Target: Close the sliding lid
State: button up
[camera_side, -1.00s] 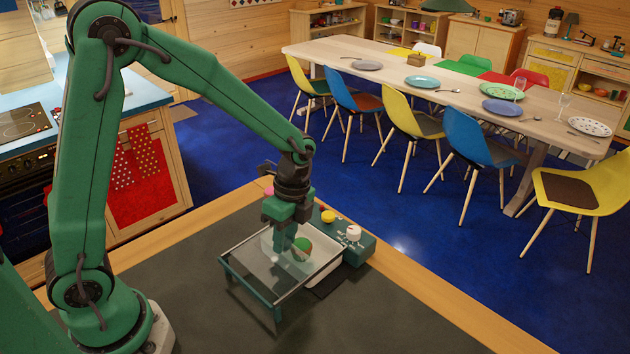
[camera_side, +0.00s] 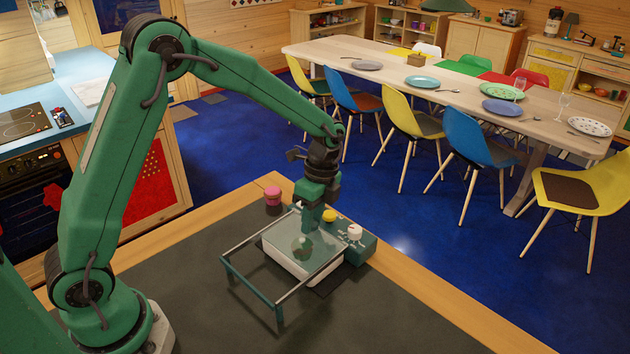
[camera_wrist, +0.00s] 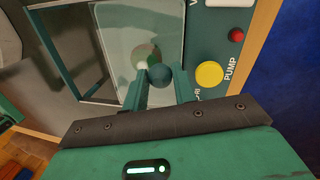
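The sliding lid (camera_side: 283,238) is a clear pane on a teal frame with two rails (camera_side: 247,285). It lies over the white open-topped box (camera_side: 293,268), and the left part of the rails is bare. A round teal knob (camera_wrist: 158,76) stands on the lid. My gripper (camera_wrist: 158,82) has a finger on each side of the knob, seemingly touching it. In the side view, my gripper (camera_side: 306,228) is low at the lid's far right part. A red-and-green thing (camera_side: 302,250) shows dimly through the pane. The lid's right edge is partly hidden by my gripper.
A teal control panel (camera_side: 358,251) adjoins the box on the right, with a yellow PUMP button (camera_wrist: 209,74), a red button (camera_wrist: 236,35) and a white knob (camera_side: 354,232). The dark mat (camera_side: 370,315) in front is clear.

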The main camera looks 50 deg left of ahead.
aim_at(318, 229)
jog(key=o, duration=0.4)
jog(key=shift+w+r, duration=0.1)
jog(key=shift+r, duration=0.05)
notch_tip(318, 229, up, 8)
jog(key=w, duration=0.1)
jog(key=shift+w+f, duration=0.15)
jog(key=shift+f, duration=0.1)
dwell(0.4)
